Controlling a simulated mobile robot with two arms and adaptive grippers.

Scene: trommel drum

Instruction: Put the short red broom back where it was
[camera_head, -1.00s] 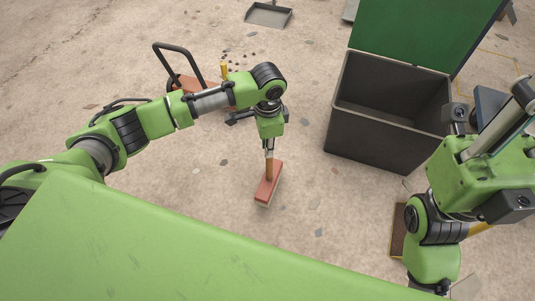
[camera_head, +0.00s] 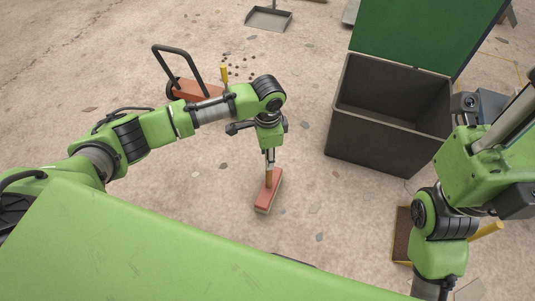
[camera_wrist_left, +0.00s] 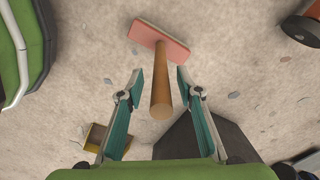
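The short red broom (camera_head: 266,199) stands upright with its red head on the floor and its wooden handle pointing up. My left gripper (camera_head: 269,158) is directly above it, pointing down. In the left wrist view, the broom's handle (camera_wrist_left: 161,90) lies between the two separated fingers of the left gripper (camera_wrist_left: 160,80), with gaps on both sides. The red head (camera_wrist_left: 160,34) shows beyond the fingertips. My right arm comes in at the right edge, but its gripper cannot be made out.
An open dark bin (camera_head: 375,145) with a green lid stands right of the broom. A red body with a black handle (camera_head: 200,90) lies behind my left arm. A yellow-handled tool (camera_head: 486,231) is near my right arm. A dustpan (camera_head: 269,18) is farther back. Floor around the broom is clear.

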